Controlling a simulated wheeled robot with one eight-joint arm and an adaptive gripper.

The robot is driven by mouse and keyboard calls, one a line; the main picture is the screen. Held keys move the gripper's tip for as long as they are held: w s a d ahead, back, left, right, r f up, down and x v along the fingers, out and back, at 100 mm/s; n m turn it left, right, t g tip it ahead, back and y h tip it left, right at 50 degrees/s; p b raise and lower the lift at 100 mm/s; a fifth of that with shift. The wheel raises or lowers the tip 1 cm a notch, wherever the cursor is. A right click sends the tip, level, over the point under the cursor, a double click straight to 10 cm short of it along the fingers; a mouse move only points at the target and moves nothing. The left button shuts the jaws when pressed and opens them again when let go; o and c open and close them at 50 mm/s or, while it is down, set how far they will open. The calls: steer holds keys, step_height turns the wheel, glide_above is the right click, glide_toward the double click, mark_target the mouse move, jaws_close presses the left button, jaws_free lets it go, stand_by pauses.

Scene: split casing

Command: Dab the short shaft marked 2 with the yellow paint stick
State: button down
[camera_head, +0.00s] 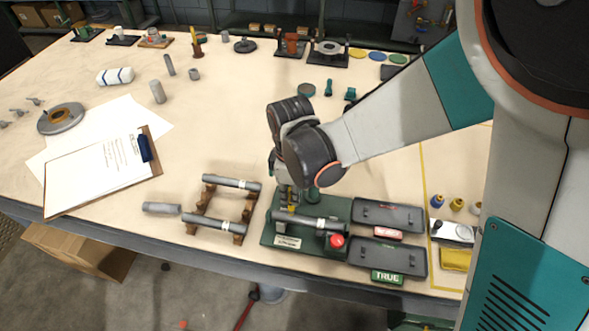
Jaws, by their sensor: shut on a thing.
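My gripper (285,194) points down over the left part of the green fixture (283,240), mostly hidden behind my wrist. It is shut on a thin thing with a small yellow part (292,209) showing, which looks like the yellow paint stick. This yellow part is close to the left end of a grey shaft (308,221) lying in the fixture; I cannot tell whether they touch. Two more grey shafts, one rear (231,183) and one front (215,223), lie on a wooden rack to the left. The white bands' marks are too small to read, so I cannot tell which is 2.
A red button (337,241) is at the fixture's front right. Two dark trays, rear (388,214) and front (385,257), lie right of it. A loose grey cylinder (161,208) and a clipboard (103,170) are left. Small bottles (457,204) stand right. The table's middle is mostly clear.

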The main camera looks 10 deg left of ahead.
steer(key=shift+s+f+b, duration=0.1)
steer(key=shift+f+b, duration=0.3)
steer(key=shift+b, duration=0.1)
stand_by(1.8)
steer(key=shift+r, duration=0.15)
steer(key=shift+r+p, duration=2.1)
steer(key=shift+r, duration=0.8)
